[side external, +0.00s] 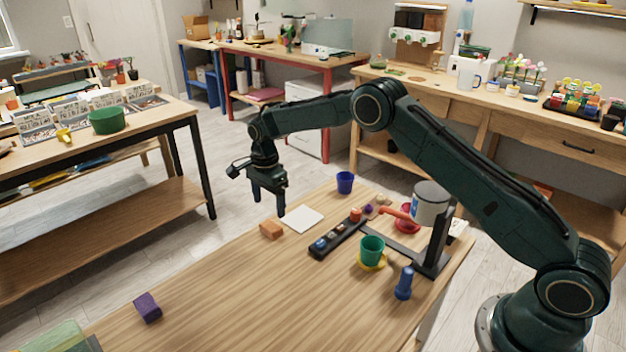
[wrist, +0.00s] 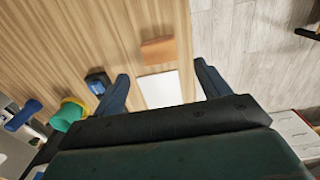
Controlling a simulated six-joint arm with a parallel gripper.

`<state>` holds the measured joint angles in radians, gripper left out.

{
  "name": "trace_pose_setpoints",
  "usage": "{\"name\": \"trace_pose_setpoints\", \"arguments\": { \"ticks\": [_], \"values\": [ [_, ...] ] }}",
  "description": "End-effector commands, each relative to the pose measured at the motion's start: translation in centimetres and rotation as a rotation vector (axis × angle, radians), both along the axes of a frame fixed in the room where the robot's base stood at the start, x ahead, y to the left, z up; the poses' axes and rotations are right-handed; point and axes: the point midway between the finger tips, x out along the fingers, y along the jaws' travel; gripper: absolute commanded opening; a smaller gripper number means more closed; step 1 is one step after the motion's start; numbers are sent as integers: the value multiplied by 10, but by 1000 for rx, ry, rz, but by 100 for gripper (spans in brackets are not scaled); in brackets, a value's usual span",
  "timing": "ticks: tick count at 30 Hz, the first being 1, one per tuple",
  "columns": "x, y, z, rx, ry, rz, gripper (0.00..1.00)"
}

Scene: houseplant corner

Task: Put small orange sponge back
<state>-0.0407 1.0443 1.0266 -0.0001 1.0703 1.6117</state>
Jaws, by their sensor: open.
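A small orange sponge (side external: 271,229) lies on the wooden table, just left of a white square pad (side external: 301,219). In the wrist view the sponge (wrist: 158,50) lies just beyond the white pad (wrist: 160,90), close to its edge. My gripper (side external: 268,205) hangs above the table near the sponge and pad, fingers pointing down. In the wrist view its two fingers (wrist: 165,82) are spread apart with nothing held between them. The sponge is clear of the fingers.
A black rack (side external: 338,238) with small items stands right of the pad. Nearby are a blue cup (side external: 344,183), a green cup (side external: 371,249) on a yellow saucer (side external: 372,265), and a blue bottle-like item (side external: 404,283). A purple block (side external: 147,307) lies front left. The table's middle is clear.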

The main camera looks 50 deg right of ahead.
Motion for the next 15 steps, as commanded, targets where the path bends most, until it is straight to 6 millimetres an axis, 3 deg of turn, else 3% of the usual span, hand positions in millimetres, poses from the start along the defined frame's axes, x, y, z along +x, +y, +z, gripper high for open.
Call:
{"name": "trace_pose_setpoints", "arguments": {
  "ticks": [6,15],
  "values": [
    [1,0,33,0,-2,0,75],
    [0,0,51,0,1,0,75]
  ]
}}
